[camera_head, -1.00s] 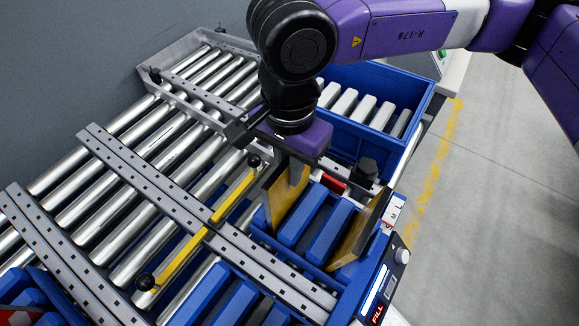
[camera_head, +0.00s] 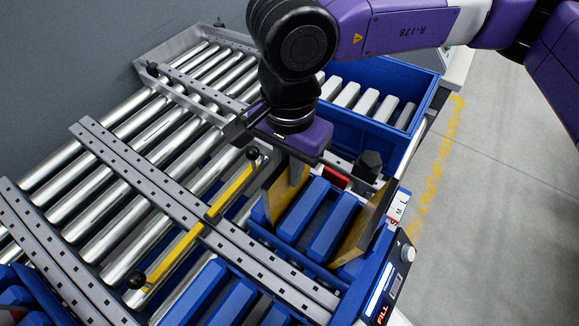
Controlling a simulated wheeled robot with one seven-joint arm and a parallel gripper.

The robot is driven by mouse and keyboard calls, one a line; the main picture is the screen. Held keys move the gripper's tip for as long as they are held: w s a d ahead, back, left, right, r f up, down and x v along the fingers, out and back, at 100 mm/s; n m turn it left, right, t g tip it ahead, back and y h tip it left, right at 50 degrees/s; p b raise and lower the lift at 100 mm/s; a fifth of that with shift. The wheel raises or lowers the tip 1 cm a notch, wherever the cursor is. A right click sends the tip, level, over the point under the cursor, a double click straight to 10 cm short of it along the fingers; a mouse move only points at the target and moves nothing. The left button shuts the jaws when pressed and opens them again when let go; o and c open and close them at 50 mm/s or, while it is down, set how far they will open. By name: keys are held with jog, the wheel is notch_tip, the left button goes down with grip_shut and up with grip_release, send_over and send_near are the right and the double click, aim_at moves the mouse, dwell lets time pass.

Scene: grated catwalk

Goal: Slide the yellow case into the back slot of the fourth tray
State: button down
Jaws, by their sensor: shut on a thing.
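My gripper (camera_head: 296,172) points down under its purple body at the left end of a blue tray (camera_head: 345,280). A grey finger shows against a dull-yellow flat piece (camera_head: 275,198), which appears to be the yellow case, held upright. Its lower edge is at the tray's left end; I cannot tell how deep it sits. Blue cases (camera_head: 302,210) stand in the tray to its right. A second dull-yellow flat piece (camera_head: 359,236) stands upright at the tray's right end. The gripper body hides the far finger and part of the tray.
A farther blue tray (camera_head: 395,137) holds several white cases. Another tray with blue cases (camera_head: 205,290) is at the bottom. A yellow bar (camera_head: 188,243) with black knobs crosses the rollers. A panel (camera_head: 382,295) and a black post (camera_head: 369,163) stand close at right.

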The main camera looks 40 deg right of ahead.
jog(key=c, duration=1)
grip_release()
jog(key=shift+o, duration=0.2)
jog(key=shift+r+p, duration=1.6)
jog(key=shift+r, duration=2.45)
